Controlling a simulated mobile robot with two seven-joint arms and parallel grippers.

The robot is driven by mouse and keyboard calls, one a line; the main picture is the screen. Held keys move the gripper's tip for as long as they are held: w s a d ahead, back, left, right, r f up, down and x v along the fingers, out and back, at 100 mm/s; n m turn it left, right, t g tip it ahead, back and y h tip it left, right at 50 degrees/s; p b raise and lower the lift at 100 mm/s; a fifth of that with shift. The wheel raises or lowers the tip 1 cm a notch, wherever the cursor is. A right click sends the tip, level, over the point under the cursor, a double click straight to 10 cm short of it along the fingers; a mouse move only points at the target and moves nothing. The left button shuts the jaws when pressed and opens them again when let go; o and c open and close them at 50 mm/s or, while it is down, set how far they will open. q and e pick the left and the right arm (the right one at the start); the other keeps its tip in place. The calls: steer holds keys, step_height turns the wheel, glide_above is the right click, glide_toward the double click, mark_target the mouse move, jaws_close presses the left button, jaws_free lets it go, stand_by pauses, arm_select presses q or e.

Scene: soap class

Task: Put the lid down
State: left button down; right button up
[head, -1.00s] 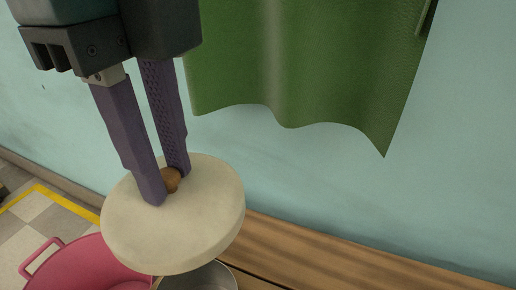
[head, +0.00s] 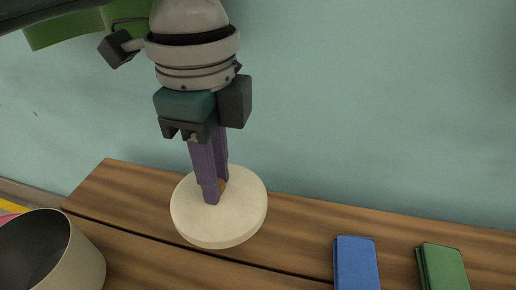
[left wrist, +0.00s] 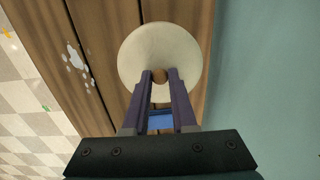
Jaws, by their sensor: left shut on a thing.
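The lid (head: 240,222) is a round cream disc with a small brown knob (head: 222,185). My left gripper (head: 217,192) is shut on the knob, its purple fingers on either side of it. The lid is over the wooden table toward the back wall; I cannot tell whether it touches the wood. In the left wrist view the lid (left wrist: 150,45) lies flat-on to the camera, with the fingers (left wrist: 160,75) at its knob. My right gripper is not in view.
A grey open pot (head: 85,262) stands on the wooden table (head: 135,190) at the left. A blue block (head: 356,262) and a green block (head: 444,266) lie to the right. The wood between lid and blue block is clear. The pale blue wall (head: 380,120) rises behind.

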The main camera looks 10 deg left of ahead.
mark_target(222, 205)
arm_select(q)
step_height(222, 205, down, 6)
steer(key=shift+d+r+b, duration=0.1)
steer(key=shift+b, duration=1.05)
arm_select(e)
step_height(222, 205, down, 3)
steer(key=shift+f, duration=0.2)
arm_select(q)
step_height(222, 205, down, 4)
steer(key=b, duration=0.2)
steer(key=shift+f+b, duration=0.2)
steer(key=shift+b, duration=0.15)
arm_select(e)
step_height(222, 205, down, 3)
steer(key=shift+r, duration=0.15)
arm_select(q)
steer(key=shift+r, duration=0.1)
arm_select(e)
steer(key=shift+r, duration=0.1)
arm_select(q)
steer(key=c, duration=0.7)
jaws_free()
